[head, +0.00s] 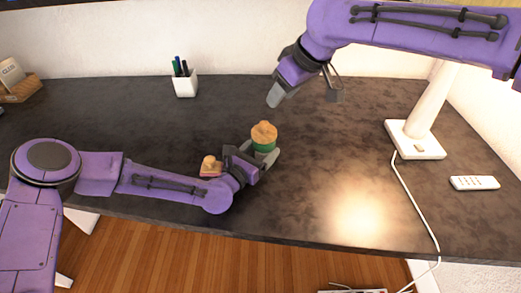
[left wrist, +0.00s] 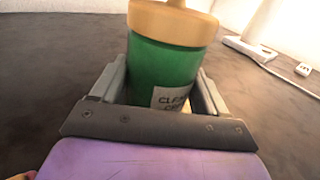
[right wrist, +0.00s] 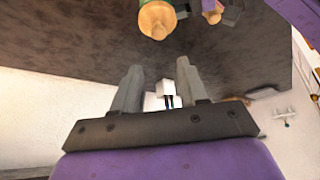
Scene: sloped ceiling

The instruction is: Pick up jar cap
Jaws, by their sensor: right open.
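A green jar (head: 263,147) with a wooden knobbed cap (head: 264,130) stands upright on the dark desk. My left gripper (head: 266,156) has its fingers on either side of the jar body and looks shut on it. The left wrist view shows the jar (left wrist: 160,75) with a partly hidden label, and the cap (left wrist: 172,22) on top, cut by the frame. My right gripper (head: 303,95) is open and empty, above and behind the jar. In the right wrist view the cap (right wrist: 157,19) lies beyond its fingers, at the top edge.
A small wooden-topped object (head: 209,164) with a reddish base sits beside my left gripper. A white pen holder (head: 186,86) stands at the back. At right are a lamp base (head: 415,140), its cable and a white remote (head: 475,183). The desk (head: 330,150) right of the jar is clear.

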